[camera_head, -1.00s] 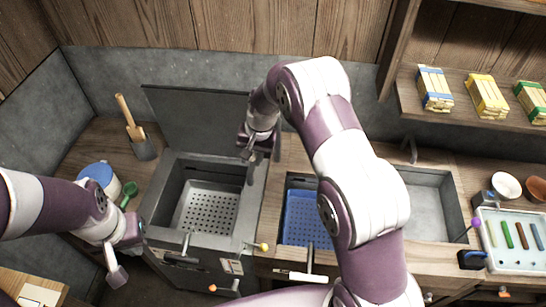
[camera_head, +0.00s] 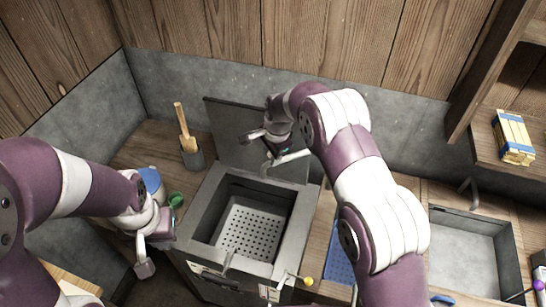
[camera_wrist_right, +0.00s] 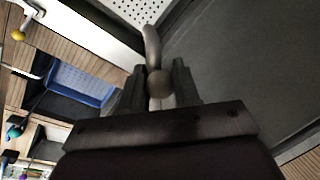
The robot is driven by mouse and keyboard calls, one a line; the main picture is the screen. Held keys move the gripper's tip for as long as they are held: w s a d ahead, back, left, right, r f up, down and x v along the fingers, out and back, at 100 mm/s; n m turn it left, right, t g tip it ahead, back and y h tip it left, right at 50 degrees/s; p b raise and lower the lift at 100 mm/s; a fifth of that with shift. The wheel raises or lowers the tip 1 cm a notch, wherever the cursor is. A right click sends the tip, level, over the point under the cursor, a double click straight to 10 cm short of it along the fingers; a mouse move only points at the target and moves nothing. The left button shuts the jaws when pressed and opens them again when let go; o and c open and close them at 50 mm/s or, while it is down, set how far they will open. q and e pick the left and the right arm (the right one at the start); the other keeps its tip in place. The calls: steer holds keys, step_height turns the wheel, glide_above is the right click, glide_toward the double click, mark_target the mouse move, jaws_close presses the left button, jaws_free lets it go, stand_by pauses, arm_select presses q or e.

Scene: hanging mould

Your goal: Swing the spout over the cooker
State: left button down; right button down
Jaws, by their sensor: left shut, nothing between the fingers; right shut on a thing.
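The spout (camera_head: 287,160) is a grey tube with a bent-down end, in front of the raised lid and over the back right of the cooker (camera_head: 290,245). The cooker is an open grey box with a perforated basket inside. My right gripper (camera_head: 269,155) is at the spout, partly hidden by its own wrist. In the right wrist view the right gripper (camera_wrist_right: 160,88) is shut on the spout's rounded end (camera_wrist_right: 158,82), with the tube (camera_wrist_right: 152,45) running away from it. My left gripper (camera_head: 146,266) is shut and empty, left of the cooker's front.
The dark lid (camera_head: 232,130) stands upright behind the cooker. A blue basket (camera_head: 340,265) and a sink (camera_head: 465,250) lie to the right.

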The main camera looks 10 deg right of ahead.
steer(key=shift+w, duration=0.35)
steer(key=c, duration=0.9)
jaws_free()
steer(key=shift+o, duration=0.2)
